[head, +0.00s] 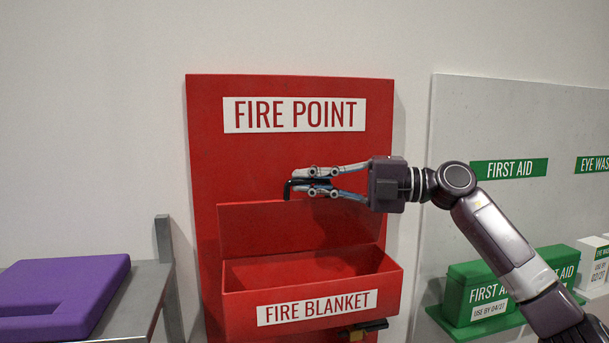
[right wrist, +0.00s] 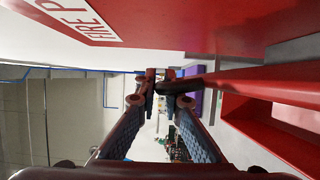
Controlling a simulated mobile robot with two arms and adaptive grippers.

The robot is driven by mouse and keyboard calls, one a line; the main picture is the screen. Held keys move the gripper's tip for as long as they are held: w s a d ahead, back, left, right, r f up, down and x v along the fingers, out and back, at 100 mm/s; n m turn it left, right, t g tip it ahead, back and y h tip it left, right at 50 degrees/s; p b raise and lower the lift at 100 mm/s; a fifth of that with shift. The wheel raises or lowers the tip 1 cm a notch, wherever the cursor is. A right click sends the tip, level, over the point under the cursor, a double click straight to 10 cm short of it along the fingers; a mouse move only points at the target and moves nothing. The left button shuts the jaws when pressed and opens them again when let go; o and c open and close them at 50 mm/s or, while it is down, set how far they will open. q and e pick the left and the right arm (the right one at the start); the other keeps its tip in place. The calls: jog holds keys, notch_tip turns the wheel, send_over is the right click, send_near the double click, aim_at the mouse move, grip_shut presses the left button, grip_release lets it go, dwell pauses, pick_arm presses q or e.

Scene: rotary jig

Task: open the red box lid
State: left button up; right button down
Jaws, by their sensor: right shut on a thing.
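The red box (head: 310,280), labelled FIRE BLANKET, is fixed to the red FIRE POINT board. Its red lid (head: 290,228) stands raised at the back of the box, and the box's inside shows; I see nothing in it. A dark handle (head: 287,190) sits at the lid's upper edge. My right gripper (head: 302,182) is shut on this handle, coming from the right. In the right wrist view the fingertips (right wrist: 163,88) close on the dark handle (right wrist: 178,84), with the lid (right wrist: 275,84) running off to the right. My left gripper is not in view.
A black and yellow item (head: 363,328) is under the box's front right. Green first aid boxes (head: 478,290) stand on a shelf at the right. A purple pad (head: 62,292) lies on a grey bench (head: 130,300) at the left. The space before the box's left side is clear.

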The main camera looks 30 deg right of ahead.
jog(key=shift+w+d+r+m+g, duration=0.2)
jog(key=shift+w+r+m+g, duration=0.15)
jog(key=shift+w+m, duration=0.25)
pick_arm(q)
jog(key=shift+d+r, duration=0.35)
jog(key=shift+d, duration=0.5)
pick_arm(e)
jog(key=shift+w+d+f+m, duration=0.15)
jog(key=shift+w+m, duration=0.25)
jog(key=shift+w, duration=0.45)
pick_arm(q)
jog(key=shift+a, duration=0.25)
pick_arm(e)
jog(key=shift+d, duration=0.1)
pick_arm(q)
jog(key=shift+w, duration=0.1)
pick_arm(e)
jog(key=c, duration=2)
grip_release()
jog(key=shift+c, duration=0.2)
jog(key=v, duration=1.2)
jog(key=shift+r, duration=0.2)
